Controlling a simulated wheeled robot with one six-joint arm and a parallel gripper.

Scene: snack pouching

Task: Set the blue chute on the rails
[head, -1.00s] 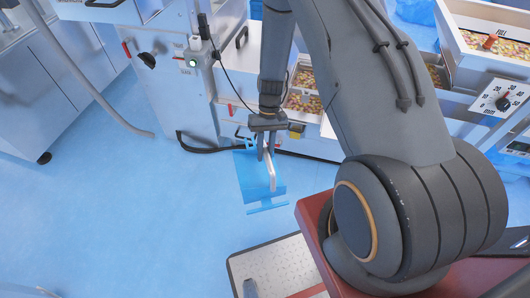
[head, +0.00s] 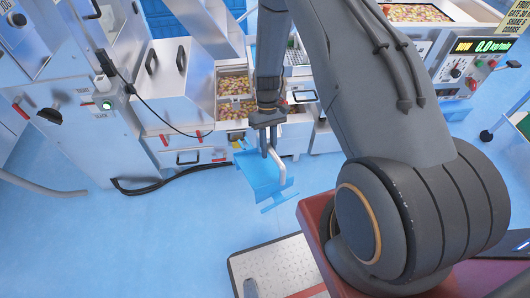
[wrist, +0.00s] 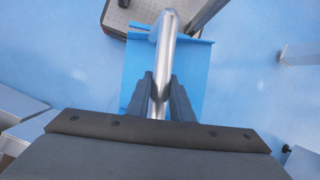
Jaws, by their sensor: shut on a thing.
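The blue chute (head: 258,174) is a translucent bent sheet with a silver bar handle (head: 279,165). My gripper (head: 264,149) is shut on this handle, and the chute hangs from it above the blue floor, in front of the machine. In the wrist view my gripper (wrist: 160,92) has its two dark fingers on either side of the silver handle (wrist: 164,50), with the blue chute (wrist: 194,78) behind. I cannot make out the rails for certain in either view.
Steel machine cabinets with bins of coloured snacks (head: 233,88) stand behind the chute. A black hose (head: 155,185) lies along the floor at the left. A control panel (head: 478,62) is at the upper right. A tread plate (head: 275,268) is at the bottom.

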